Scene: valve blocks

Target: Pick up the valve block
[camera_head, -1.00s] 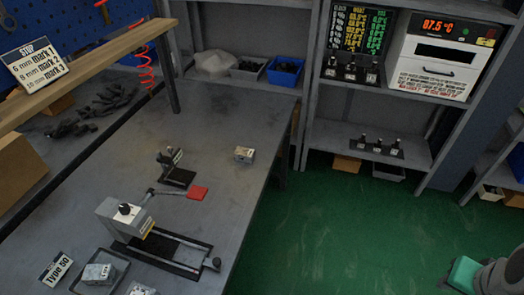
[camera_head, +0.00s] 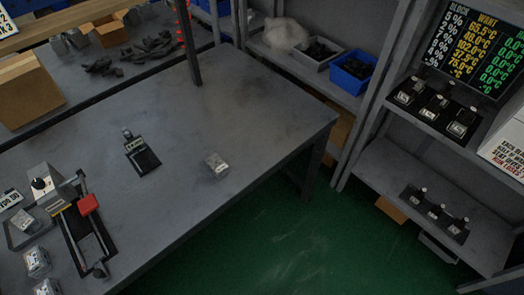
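A small grey-silver valve block (camera_head: 216,165) with a pale label on top sits alone on the grey workbench (camera_head: 250,115), near its right-hand edge. More blocks stand at the lower left: one in a tray (camera_head: 25,219), one in front of it (camera_head: 37,261), and one cut by the bottom edge (camera_head: 47,287). My gripper is not in view.
A black stand (camera_head: 141,155) stands left of the lone block. A clamp-like fixture (camera_head: 85,240) with a red handle (camera_head: 88,204) is at the lower left. A bench post (camera_head: 190,45) rises behind. Shelves with bins (camera_head: 352,70) are at the right. Green floor (camera_head: 290,240) is clear.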

